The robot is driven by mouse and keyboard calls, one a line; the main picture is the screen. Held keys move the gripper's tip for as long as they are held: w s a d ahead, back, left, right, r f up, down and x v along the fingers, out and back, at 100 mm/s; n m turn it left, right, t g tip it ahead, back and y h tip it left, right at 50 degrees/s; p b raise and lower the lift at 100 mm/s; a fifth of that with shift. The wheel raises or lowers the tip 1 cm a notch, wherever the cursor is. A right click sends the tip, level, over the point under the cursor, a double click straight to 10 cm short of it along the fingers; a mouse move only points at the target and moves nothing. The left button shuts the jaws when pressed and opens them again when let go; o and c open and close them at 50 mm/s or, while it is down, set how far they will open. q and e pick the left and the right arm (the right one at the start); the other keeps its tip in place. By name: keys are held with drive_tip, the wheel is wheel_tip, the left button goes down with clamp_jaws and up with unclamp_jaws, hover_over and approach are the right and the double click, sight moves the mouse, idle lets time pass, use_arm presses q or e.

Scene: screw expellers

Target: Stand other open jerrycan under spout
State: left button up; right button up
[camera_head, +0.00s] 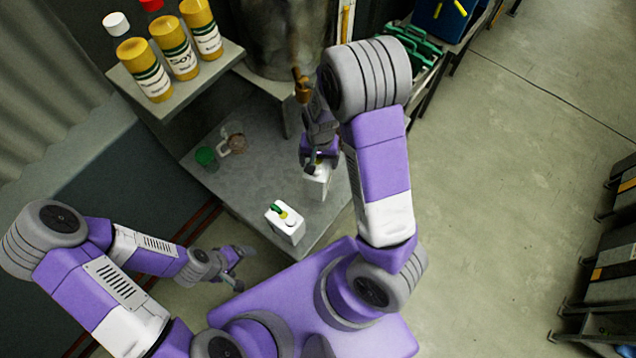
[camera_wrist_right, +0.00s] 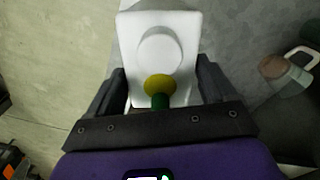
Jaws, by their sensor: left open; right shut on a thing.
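My right gripper (camera_head: 318,164) is shut on a white jerrycan (camera_head: 318,184), one finger on each side near its top. In the right wrist view this jerrycan (camera_wrist_right: 160,50) is between the fingers, with a yellow disc and a green part at the gripper's edge. It looks upright at the grey table's right side; I cannot tell whether it touches the tabletop. Another white jerrycan (camera_head: 287,226) with a green handle and a yellow piece on top stands at the table's front corner. A brownish spout-like part (camera_head: 302,84) is beyond the right gripper. My left gripper (camera_head: 236,262) is open and empty, left of the table's front corner.
The grey table (camera_head: 250,185) has bare room at its middle and left. A green-topped container (camera_head: 206,157) and a brownish jug with a white handle (camera_head: 234,144) stand at its back left. A shelf (camera_head: 205,75) with three yellow bottles overhangs the back left.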

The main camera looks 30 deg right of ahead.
wheel_tip(320, 180, down, 8)
drive_tip(key=shift+r+b, duration=0.1)
drive_tip(key=shift+b, duration=0.5)
drive_tip(key=shift+f, duration=0.4)
drive_tip(key=shift+f, duration=0.1)
drive_tip(key=o, duration=1.8)
drive_tip(key=shift+c, duration=0.2)
